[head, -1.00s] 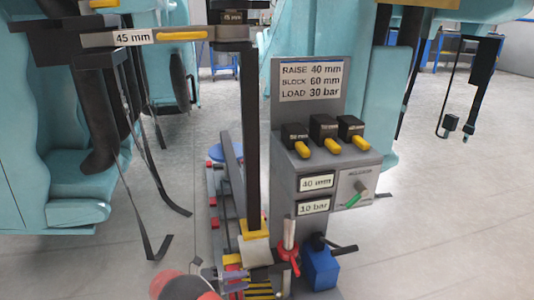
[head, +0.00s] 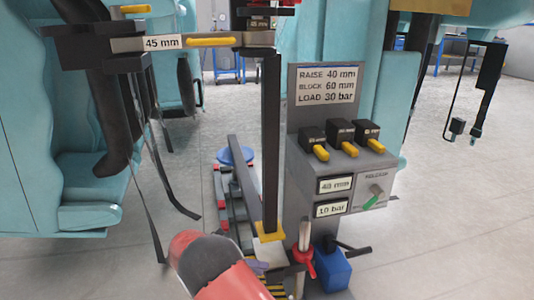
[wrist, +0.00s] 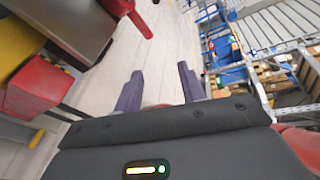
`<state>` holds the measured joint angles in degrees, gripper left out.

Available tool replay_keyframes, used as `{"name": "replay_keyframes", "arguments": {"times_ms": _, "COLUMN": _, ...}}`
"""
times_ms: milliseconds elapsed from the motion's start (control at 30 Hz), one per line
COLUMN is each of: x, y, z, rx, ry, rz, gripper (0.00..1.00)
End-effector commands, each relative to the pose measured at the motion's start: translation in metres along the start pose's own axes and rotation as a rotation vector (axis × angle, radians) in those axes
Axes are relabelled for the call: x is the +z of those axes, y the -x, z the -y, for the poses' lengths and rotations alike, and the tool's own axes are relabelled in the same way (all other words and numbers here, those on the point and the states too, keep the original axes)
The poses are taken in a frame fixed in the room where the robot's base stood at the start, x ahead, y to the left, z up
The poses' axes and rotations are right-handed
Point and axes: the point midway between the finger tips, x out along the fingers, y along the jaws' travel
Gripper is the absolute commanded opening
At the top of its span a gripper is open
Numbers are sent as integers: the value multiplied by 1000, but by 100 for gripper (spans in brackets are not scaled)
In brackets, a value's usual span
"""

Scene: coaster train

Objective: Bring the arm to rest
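My gripper (wrist: 160,88) shows in the wrist view with its two purple fingers apart and nothing between their tips. Open floor and distant shelving lie beyond them. In the head view my red and dark grey arm reaches up from the bottom edge, left of the grey console (head: 310,180). A small purple part beside the arm may be a fingertip, but the gripper is mostly hidden there. I cannot tell its exact gap to the post (head: 271,150).
The console carries black blocks with yellow tabs (head: 348,148) and a green-tipped selector (head: 376,193). A red-handled valve (head: 303,258) and a blue box (head: 330,270) stand below. Teal seats (head: 75,185) hang left. Floor at right is clear.

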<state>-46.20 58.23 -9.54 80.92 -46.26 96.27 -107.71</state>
Motion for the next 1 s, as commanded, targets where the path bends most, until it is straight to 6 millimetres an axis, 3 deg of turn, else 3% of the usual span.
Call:
{"name": "replay_keyframes", "arguments": {"times_ms": 233, "x": 12, "y": -33, "z": 82, "rx": 180, "ry": -374, "rz": -235, "gripper": 40}}
{"name": "replay_keyframes", "arguments": {"times_ms": 467, "x": -3, "y": -67, "z": 171, "rx": 330, "ry": -871, "rz": -557, "gripper": 40}}
{"name": "replay_keyframes", "arguments": {"times_ms": 700, "x": -40, "y": -90, "z": 250, "rx": 400, "ry": -1407, "rz": -924, "gripper": 40}}
{"name": "replay_keyframes", "arguments": {"times_ms": 1000, "x": -104, "y": -101, "z": 321, "rx": 378, "ry": -2057, "rz": -1429, "gripper": 40}}
